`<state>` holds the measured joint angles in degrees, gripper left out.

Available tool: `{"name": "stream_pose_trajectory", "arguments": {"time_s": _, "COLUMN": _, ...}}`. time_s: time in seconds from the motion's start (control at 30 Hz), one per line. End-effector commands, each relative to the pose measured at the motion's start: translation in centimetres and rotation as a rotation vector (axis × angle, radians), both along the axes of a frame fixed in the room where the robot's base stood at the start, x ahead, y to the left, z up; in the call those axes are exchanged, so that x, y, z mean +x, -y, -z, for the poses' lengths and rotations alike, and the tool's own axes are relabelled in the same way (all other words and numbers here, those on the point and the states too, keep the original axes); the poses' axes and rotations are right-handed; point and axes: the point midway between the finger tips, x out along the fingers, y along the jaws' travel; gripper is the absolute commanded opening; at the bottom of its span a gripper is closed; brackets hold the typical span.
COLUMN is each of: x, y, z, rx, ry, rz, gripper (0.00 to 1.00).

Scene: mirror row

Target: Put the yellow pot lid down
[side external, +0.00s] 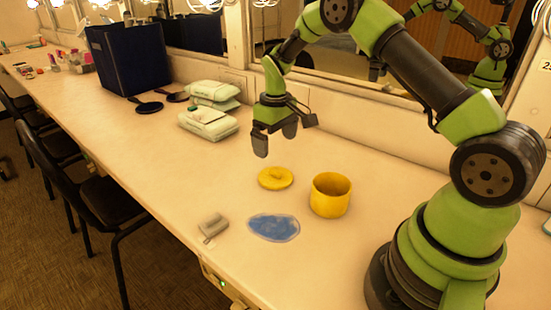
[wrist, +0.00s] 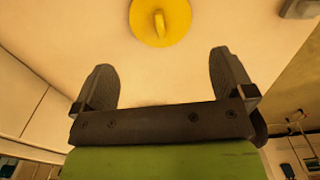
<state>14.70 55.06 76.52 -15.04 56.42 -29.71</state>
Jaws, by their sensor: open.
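The yellow pot lid (side external: 275,178) lies flat on the counter, knob up, to the left of the yellow pot (side external: 330,195). The pot stands upright and open at the top. The lid also shows at the top of the wrist view (wrist: 160,22). My gripper (side external: 275,147) is above the counter, over and behind the lid, apart from it. Its two fingers (wrist: 162,75) are spread wide with nothing between them.
A blue patch (side external: 274,227) and a small grey object (side external: 213,226) lie near the front edge. Wipe packs (side external: 208,122), black paddle-shaped items (side external: 148,106) and a dark blue bin (side external: 128,58) stand further left. A mirror wall runs behind. Chairs (side external: 95,195) stand in front.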

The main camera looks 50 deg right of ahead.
Motion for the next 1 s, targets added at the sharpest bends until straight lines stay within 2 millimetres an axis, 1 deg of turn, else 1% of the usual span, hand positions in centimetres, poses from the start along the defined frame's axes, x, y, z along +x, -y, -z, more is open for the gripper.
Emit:
{"name": "stream_pose_trajectory", "arguments": {"time_s": 0.03, "x": 0.1, "y": 0.0, "z": -1.0, "rx": -0.001, "ry": 0.004, "rz": 0.001, "gripper": 1.0}}
{"name": "stream_pose_trajectory", "arguments": {"time_s": 0.1, "x": 0.1, "y": 0.0, "z": -1.9, "rx": -0.002, "ry": 0.003, "rz": 0.0, "gripper": 1.0}}
{"name": "stream_pose_trajectory", "arguments": {"time_s": 0.27, "x": 0.0, "y": -0.2, "z": -3.5, "rx": 0.0, "ry": 0.009, "rz": 0.004, "gripper": 1.0}}
{"name": "stream_pose_trajectory", "arguments": {"time_s": 0.37, "x": -0.4, "y": -1.0, "z": -5.9, "rx": 0.001, "ry": 0.043, "rz": 0.02, "gripper": 1.0}}
{"name": "stream_pose_trajectory", "arguments": {"time_s": 0.47, "x": -1.5, "y": -2.5, "z": -9.8, "rx": 0.008, "ry": 0.108, "rz": 0.052, "gripper": 1.0}}
{"name": "stream_pose_trajectory", "arguments": {"time_s": 0.5, "x": -2.3, "y": -3.3, "z": -11.5, "rx": 0.014, "ry": 0.136, "rz": 0.069, "gripper": 1.0}}
{"name": "stream_pose_trajectory", "arguments": {"time_s": 0.57, "x": -3.7, "y": -4.5, "z": -13.9, "rx": 0.025, "ry": 0.183, "rz": 0.095, "gripper": 1.0}}
{"name": "stream_pose_trajectory", "arguments": {"time_s": 0.6, "x": -4.8, "y": -5.3, "z": -15.4, "rx": 0.035, "ry": 0.214, "rz": 0.112, "gripper": 1.0}}
{"name": "stream_pose_trajectory", "arguments": {"time_s": 0.67, "x": -6.5, "y": -6.4, "z": -17.4, "rx": 0.051, "ry": 0.258, "rz": 0.14, "gripper": 1.0}}
{"name": "stream_pose_trajectory", "arguments": {"time_s": 0.7, "x": -7.8, "y": -7.1, "z": -18.5, "rx": 0.064, "ry": 0.289, "rz": 0.156, "gripper": 1.0}}
{"name": "stream_pose_trajectory", "arguments": {"time_s": 0.77, "x": -9.8, "y": -8.1, "z": -20.0, "rx": 0.084, "ry": 0.333, "rz": 0.182, "gripper": 1.0}}
{"name": "stream_pose_trajectory", "arguments": {"time_s": 0.83, "x": -12.3, "y": -9.2, "z": -21.3, "rx": 0.111, "ry": 0.382, "rz": 0.21, "gripper": 1.0}}
{"name": "stream_pose_trajectory", "arguments": {"time_s": 0.9, "x": -14.9, "y": -10.2, "z": -22.1, "rx": 0.142, "ry": 0.431, "rz": 0.238, "gripper": 1.0}}
{"name": "stream_pose_trajectory", "arguments": {"time_s": 1.0, "x": -18.2, "y": -11.3, "z": -22.6, "rx": 0.189, "ry": 0.493, "rz": 0.275, "gripper": 1.0}}
